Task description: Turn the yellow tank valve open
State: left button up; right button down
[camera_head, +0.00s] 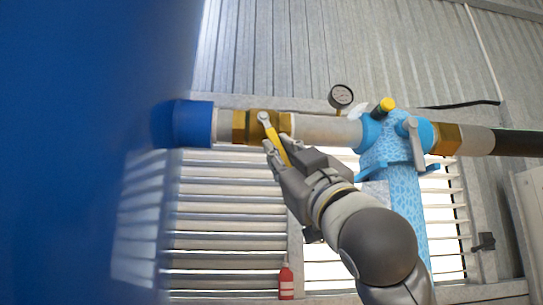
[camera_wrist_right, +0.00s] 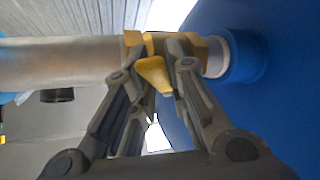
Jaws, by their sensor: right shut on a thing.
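The yellow tank valve handle (camera_head: 274,137) is a short lever on a brass valve body (camera_head: 241,127) in the pipe beside the blue tank (camera_head: 90,150). The lever slants down and to the right from its pivot in the head view. My right gripper (camera_head: 277,155) comes from below right and is shut on the lever. In the right wrist view the lever (camera_wrist_right: 154,76) sits between the two fingers of the gripper (camera_wrist_right: 160,70), with the brass body (camera_wrist_right: 200,48) behind it. My left gripper is in neither view.
A light blue filter unit (camera_head: 395,165) with a yellow-capped knob (camera_head: 384,106) and a grey lever (camera_head: 412,135) stands to the right on the pipe. A round gauge (camera_head: 341,96) rises above the pipe. A red bottle (camera_head: 286,281) stands low by the louvred window.

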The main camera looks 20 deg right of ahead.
jog(key=shift+s+d+r+n+g+y, duration=0.1)
jog(key=shift+d+r+n+g+y, duration=0.1)
jog(key=shift+n+y, duration=0.25)
jog(key=shift+s+d+r+n+g+y, duration=0.1)
jog(key=shift+r+n+y, duration=0.1)
jog(key=shift+n+y, duration=0.25)
jog(key=shift+p, duration=0.3)
jog(key=c, duration=1.9)
grip_release()
jog(key=o, duration=0.5)
jog(key=shift+w+a, duration=0.2)
jog(key=shift+a, duration=0.25)
jog(key=shift+w+a+f+n, duration=0.15)
jog(key=shift+a+n, duration=0.15)
jog(key=shift+a, duration=0.05)
jog(key=shift+d, duration=0.4)
jog(key=shift+s+f, duration=0.3)
jog(key=v, duration=0.7)
jog(key=a+v, duration=0.1)
jog(key=v, duration=0.3)
jog(key=shift+s, duration=0.2)
